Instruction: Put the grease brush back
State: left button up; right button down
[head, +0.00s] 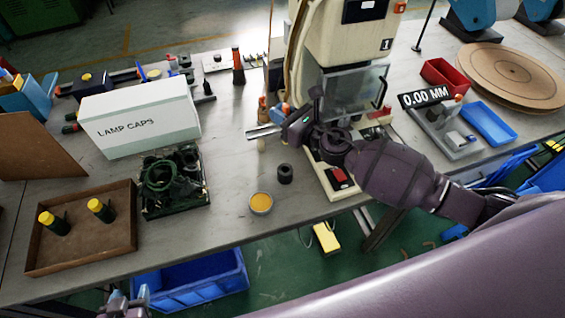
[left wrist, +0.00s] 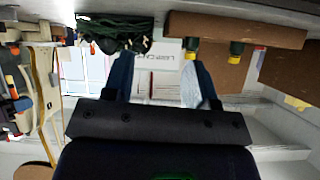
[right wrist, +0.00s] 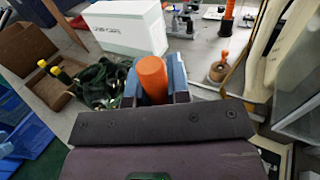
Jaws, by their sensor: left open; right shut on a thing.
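My right gripper (head: 268,122) is above the bench beside the machine, shut on an orange handle, which I take for the grease brush (right wrist: 152,80). The handle shows between the fingers in the right wrist view; its lower end is hidden there. A small tin of yellow grease (head: 261,203) sits near the bench's front edge. A black cylindrical cup (head: 285,173) stands just behind and right of it. I cannot tell which is the brush's place. My left gripper (head: 130,300) is low at the front-left, partly out of frame, open and empty in the left wrist view (left wrist: 165,75).
A brown tray (head: 80,262) with two yellow-topped pieces, a crate of dark green parts (head: 175,205) and a white LAMP CAPS box (head: 140,125) fill the left. The machine (head: 335,60) stands right of my right gripper. A blue bin (head: 200,285) is below the front edge.

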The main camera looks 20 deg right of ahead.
notch_tip(320, 180, down, 12)
jog(key=b, duration=0.7)
jog(key=shift+f, duration=0.15)
notch_tip(320, 180, down, 4)
jog(key=shift+f+b, duration=0.1)
jog(key=shift+b, duration=1.1)
jog(key=shift+f, duration=0.15)
jog(key=c, duration=1.1)
grip_release()
